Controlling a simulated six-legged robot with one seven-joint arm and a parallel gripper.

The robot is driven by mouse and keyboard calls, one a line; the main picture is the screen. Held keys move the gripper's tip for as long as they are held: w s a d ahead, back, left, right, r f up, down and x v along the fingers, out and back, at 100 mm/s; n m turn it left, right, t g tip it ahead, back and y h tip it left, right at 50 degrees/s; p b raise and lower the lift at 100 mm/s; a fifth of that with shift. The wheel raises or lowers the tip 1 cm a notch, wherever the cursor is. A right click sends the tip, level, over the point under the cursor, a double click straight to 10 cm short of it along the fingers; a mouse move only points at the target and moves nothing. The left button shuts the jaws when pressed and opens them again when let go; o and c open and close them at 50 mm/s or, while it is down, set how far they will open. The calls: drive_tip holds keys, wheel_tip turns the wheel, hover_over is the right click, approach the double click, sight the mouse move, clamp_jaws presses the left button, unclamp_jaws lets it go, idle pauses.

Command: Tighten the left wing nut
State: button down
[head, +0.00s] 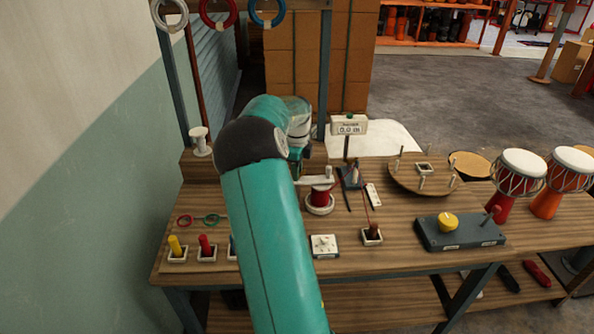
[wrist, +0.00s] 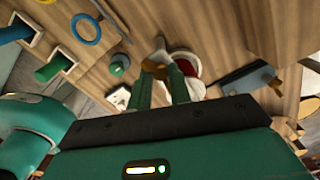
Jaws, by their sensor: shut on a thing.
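My gripper (wrist: 161,82) is in the wrist view, its two green fingers reaching to a small brass-brown piece (wrist: 154,66) at their tips. This piece looks like the wing nut, but its wings are not clear. The jaws are shut on it. In the head view my gripper (head: 297,170) is over the back of the bench, mostly hidden by my arm. The wing nut cannot be made out there.
The wooden bench (head: 400,275) holds pegs in square sockets at front left, a white square plate (head: 324,245), a dark block with a yellow knob (head: 448,222), and a round board with posts (head: 405,180). Goblet drums (head: 520,172) stand at right. A wall closes the left side.

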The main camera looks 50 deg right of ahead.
drive_tip(key=c, duration=1.3)
unclamp_jaws()
wheel_tip(320, 180, up, 14)
drive_tip(key=shift+f, duration=0.1)
